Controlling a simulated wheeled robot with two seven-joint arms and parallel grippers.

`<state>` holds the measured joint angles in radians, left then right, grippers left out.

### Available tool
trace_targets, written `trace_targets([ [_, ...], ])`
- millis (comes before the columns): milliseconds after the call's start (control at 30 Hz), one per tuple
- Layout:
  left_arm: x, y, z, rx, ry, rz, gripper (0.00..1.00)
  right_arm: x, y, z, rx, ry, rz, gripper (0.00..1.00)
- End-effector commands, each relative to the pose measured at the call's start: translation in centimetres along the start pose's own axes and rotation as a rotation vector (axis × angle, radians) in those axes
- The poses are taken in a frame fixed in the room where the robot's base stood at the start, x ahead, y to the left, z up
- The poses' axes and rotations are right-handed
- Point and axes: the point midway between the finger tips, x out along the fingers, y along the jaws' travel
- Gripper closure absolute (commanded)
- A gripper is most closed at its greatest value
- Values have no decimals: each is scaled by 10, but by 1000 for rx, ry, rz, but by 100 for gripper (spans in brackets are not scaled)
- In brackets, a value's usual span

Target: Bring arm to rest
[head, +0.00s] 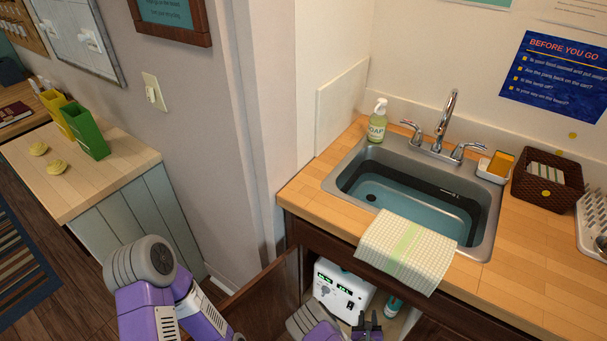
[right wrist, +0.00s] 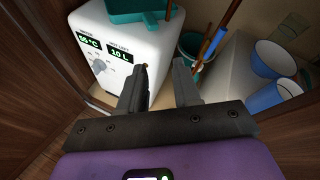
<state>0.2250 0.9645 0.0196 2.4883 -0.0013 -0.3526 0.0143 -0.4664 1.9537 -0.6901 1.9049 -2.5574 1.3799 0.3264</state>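My right gripper (head: 367,326) is low in front of the open cabinet under the sink. In the right wrist view its two dark fingers (right wrist: 160,82) stand apart with nothing between them, pointing into the cabinet. A white box with green displays and a dial, like a small water heater (head: 342,290), stands inside, left of the fingers in the right wrist view (right wrist: 117,45). A purple arm link of mine with a grey joint shows at the lower left of the head view. My left gripper is not in view.
An open brown cabinet door (head: 262,303) stands left of the opening. Blue-and-white cups (right wrist: 275,92), a green bucket (right wrist: 196,48) and sticks are inside. Above are the wooden counter (head: 310,195), the water-filled sink (head: 480,232) and a hanging checkered towel (head: 408,250).

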Motion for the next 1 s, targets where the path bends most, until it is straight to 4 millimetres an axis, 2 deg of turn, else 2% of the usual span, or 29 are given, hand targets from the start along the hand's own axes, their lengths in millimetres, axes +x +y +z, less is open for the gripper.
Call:
trace_targets([
  [167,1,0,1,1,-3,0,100,-14,-49,-17,93,106,-259,68],
  [267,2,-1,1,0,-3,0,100,-30,-77,-32,165,188,-427,68],
  [367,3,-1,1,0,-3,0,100,-60,-104,-53,267,306,-630,68],
  [400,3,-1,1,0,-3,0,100,-76,-113,-64,318,365,-719,68],
  [533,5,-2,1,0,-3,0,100,-138,-122,-95,527,579,-1013,68],
  [667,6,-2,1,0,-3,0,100,-201,-97,-115,788,808,-1275,68],
  [700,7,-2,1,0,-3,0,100,-217,-84,-117,878,877,-1343,68],
  [800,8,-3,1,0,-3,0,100,-248,-44,-113,1122,1032,-1498,68],
  [900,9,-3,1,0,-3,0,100,-262,0,-96,1392,1161,-1620,68],
  [1000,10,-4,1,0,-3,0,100,-260,39,-69,1691,1248,-1712,68],
])
